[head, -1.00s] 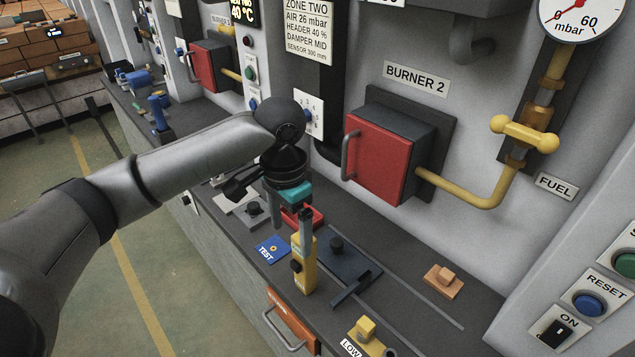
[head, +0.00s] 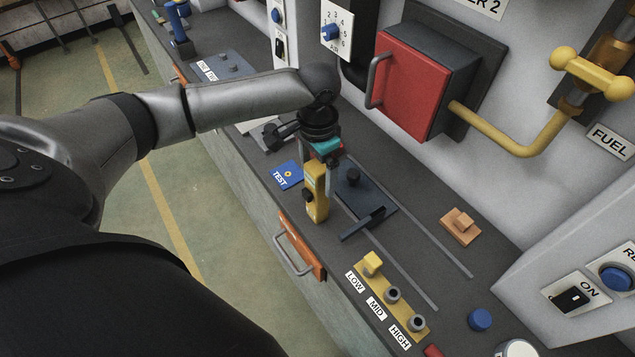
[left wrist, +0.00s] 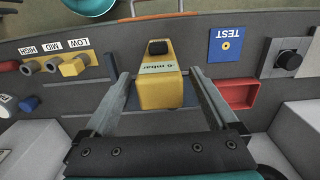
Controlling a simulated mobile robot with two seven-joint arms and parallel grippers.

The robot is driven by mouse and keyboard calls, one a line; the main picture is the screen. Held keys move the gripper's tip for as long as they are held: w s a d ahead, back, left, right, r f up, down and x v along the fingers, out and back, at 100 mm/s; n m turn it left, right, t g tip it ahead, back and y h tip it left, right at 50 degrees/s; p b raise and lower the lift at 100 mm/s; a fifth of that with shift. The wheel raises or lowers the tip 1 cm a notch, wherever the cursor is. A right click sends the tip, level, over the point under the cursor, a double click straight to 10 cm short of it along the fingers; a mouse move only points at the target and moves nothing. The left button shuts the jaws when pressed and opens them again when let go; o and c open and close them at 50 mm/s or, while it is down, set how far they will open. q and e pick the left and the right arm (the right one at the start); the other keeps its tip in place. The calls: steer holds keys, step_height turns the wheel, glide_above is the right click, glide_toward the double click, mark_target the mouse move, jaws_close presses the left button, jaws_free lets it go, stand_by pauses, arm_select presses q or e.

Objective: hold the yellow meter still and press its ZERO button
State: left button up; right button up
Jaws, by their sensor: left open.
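The yellow meter (head: 317,192) stands upright on the dark counter, with a black knob on its front. In the left wrist view the meter (left wrist: 160,95) shows a pale display strip reading mbar and the black knob beyond it. My left gripper (head: 319,165) points down at the meter's upper part. In the left wrist view its open fingers (left wrist: 158,80) lie on either side of the meter, with a visible gap at each side. I cannot make out a ZERO label. My right gripper is in neither view.
A blue TEST plate (head: 287,175) lies left of the meter, a dark sliding fixture (head: 362,190) right of it. A red tray (left wrist: 238,94) is close by. The LOW/MID/HIGH block (head: 392,295) is in front. The red burner box (head: 415,88) stands behind.

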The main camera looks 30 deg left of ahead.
mark_target(307, 195)
arm_select(q)
steer(key=shift+f, duration=1.9)
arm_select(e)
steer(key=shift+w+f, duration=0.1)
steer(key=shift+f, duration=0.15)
arm_select(q)
steer(key=shift+c, duration=0.3)
jaws_close()
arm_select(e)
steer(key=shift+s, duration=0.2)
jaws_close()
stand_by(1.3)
